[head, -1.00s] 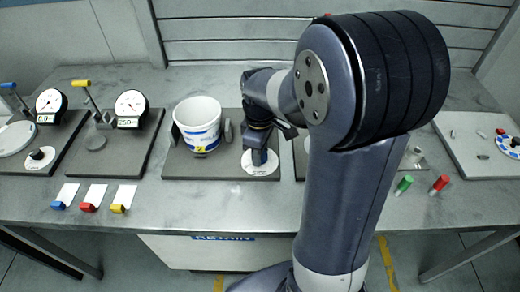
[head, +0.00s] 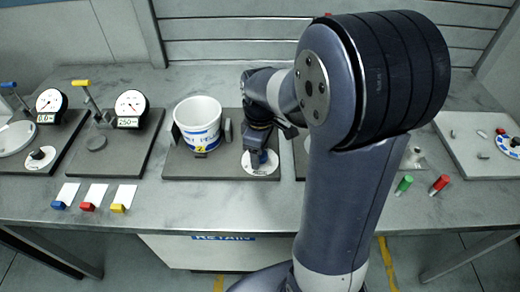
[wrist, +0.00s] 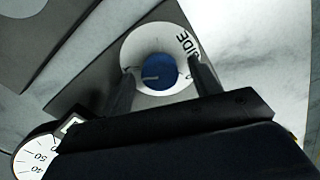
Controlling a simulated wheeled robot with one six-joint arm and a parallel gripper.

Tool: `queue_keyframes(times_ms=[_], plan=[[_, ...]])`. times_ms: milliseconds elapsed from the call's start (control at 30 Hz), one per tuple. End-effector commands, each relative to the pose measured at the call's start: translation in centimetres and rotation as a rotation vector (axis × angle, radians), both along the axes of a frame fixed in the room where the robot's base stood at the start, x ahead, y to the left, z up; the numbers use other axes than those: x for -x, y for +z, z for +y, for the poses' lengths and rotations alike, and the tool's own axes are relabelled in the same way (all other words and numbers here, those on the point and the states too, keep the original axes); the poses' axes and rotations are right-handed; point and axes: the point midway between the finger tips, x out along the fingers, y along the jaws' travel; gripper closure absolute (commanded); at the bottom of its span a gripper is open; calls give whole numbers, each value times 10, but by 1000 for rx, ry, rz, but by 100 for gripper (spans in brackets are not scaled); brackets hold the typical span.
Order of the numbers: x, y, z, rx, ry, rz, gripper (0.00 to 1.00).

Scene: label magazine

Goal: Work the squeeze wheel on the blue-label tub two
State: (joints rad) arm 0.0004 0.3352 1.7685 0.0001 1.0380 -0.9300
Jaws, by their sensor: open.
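The white tub (head: 198,113) has a blue label and a yellow tag reading 2. It stands upright on a dark base plate (head: 180,162), with a grey pad (head: 228,131) at its right side. The squeeze wheel is a white dial (head: 250,169) with a blue knob, right of the tub. In the wrist view the blue knob (wrist: 160,72) with a pale mark sits at the dial's centre. My gripper (wrist: 161,66) is open, one finger on each side of the knob, with gaps visible. In the head view my gripper (head: 260,158) is over the dial and partly hides it.
Two stations with round gauges (head: 131,105) and levers stand at the left. Three white cards with blue, red and yellow (head: 118,208) blocks lie in front. My arm hides the bench's middle right.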

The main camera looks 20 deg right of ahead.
Motion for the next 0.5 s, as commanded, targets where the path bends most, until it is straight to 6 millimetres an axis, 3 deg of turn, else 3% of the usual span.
queue_keyframes(times_ms=[167, 500], plan=[[-1, 17, 0, 0, 0, -4, 41], [-1, 84, 0, 0, 0, -6, 41]])
